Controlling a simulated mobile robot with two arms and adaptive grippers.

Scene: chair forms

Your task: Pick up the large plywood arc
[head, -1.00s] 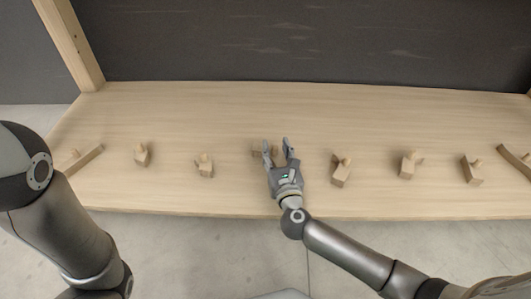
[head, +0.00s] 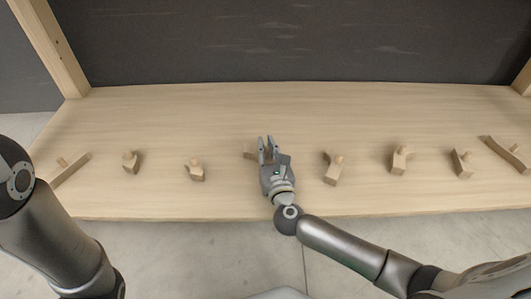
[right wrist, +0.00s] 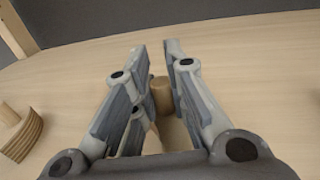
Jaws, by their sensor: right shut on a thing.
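My right gripper (head: 267,142) is over the middle of the wooden table, shut on the peg of a pale wooden piece (head: 249,154), which I take for the large plywood arc. Its end shows left of the fingers in the head view; the rest is hidden, so I cannot tell its full shape. In the right wrist view the round peg (right wrist: 161,95) stands upright between the two fingers (right wrist: 158,60). Whether the piece touches the table is hidden. My left gripper is out of view; only the left arm shows.
Other pegged wooden pieces lie in a row: a layered one to the left (head: 196,170), one to the right (head: 333,168), and long ones at the far left (head: 70,169) and far right (head: 507,154). Wooden posts and a dark wall stand behind. The table (head: 280,110) is clear behind the row.

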